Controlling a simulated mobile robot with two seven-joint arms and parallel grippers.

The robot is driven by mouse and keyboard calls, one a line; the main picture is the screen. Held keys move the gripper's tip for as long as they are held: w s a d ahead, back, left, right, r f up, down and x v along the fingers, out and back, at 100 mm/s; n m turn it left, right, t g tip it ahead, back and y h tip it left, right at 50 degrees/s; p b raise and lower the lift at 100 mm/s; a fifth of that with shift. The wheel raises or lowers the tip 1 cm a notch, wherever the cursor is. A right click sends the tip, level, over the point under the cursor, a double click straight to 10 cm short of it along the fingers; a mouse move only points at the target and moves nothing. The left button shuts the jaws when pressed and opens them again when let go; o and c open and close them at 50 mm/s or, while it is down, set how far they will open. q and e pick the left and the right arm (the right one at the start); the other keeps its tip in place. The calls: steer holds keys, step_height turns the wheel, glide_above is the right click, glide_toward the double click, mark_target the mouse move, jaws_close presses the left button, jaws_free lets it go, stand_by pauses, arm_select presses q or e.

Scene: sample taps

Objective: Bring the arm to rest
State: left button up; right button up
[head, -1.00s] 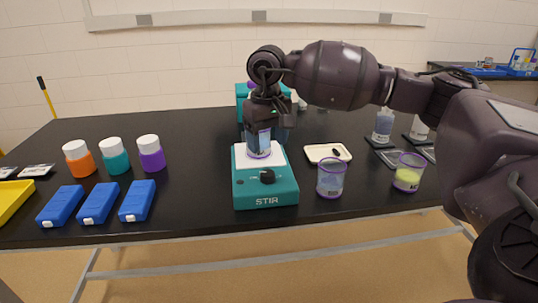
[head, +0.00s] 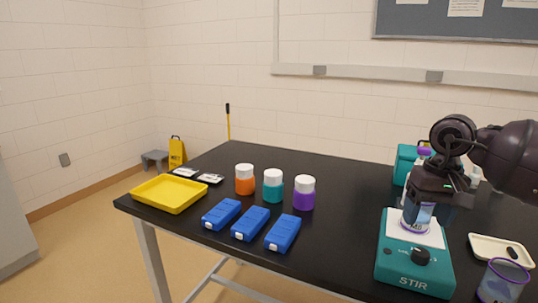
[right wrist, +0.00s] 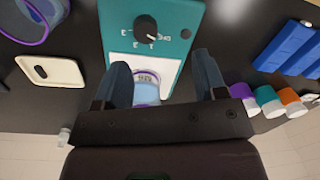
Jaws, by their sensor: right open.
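My right gripper (head: 428,205) is open at the teal stirrer marked STIR (head: 412,282). A clear beaker with a purple rim (head: 415,222) stands on the stirrer's white plate, partly hidden by the gripper. In the right wrist view, the open fingers (right wrist: 163,78) lie on either side of the beaker (right wrist: 146,92), which is nearer the left finger. My right arm reaches in from the right edge of the head view. My left gripper is in neither view.
A purple-rimmed beaker (head: 502,284) and a cream tray (head: 488,246) stand right of the stirrer. To its left are orange (head: 245,185), teal (head: 273,191) and purple (head: 304,198) jars, several blue boxes (head: 250,223) and a yellow tray (head: 168,194). Black tabletop (head: 335,240) is bare between.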

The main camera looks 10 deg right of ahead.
steer(key=s+a+f+m+t+y+p, duration=0.1)
steer(key=s+a+f+m+y, duration=0.2)
steer(key=a+m+y, duration=0.3)
steer(key=s+a+f+m+y+p, duration=0.1)
steer(key=s+a+f+m+y, duration=0.25)
steer(key=a+m+y, duration=0.35)
steer(key=s+a+f+m+t+y+p, duration=0.1)
steer(key=s+a+f+m+y, duration=0.2)
steer(key=a+m, duration=0.35)
arm_select(q)
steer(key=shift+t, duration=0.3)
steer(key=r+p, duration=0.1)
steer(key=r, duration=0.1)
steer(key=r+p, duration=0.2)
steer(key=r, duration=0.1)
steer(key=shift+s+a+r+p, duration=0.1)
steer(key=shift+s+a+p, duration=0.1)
steer(key=shift+p, duration=0.1)
arm_select(e)
steer(key=s+d+f+n+t+h, duration=0.4)
steer(key=s+f+n+h, duration=0.4)
steer(key=s+f+n, duration=0.2)
steer(key=s+d+f+n+t+h, duration=0.5)
steer(key=s+f+n+h, duration=0.3)
steer(key=s+f+n, duration=0.2)
steer(key=d+f+n, duration=0.1)
steer(key=n, duration=0.1)
steer(key=shift+d+n+h, duration=0.15)
steer(key=shift+n+h, duration=0.2)
steer(key=shift+h, duration=0.05)
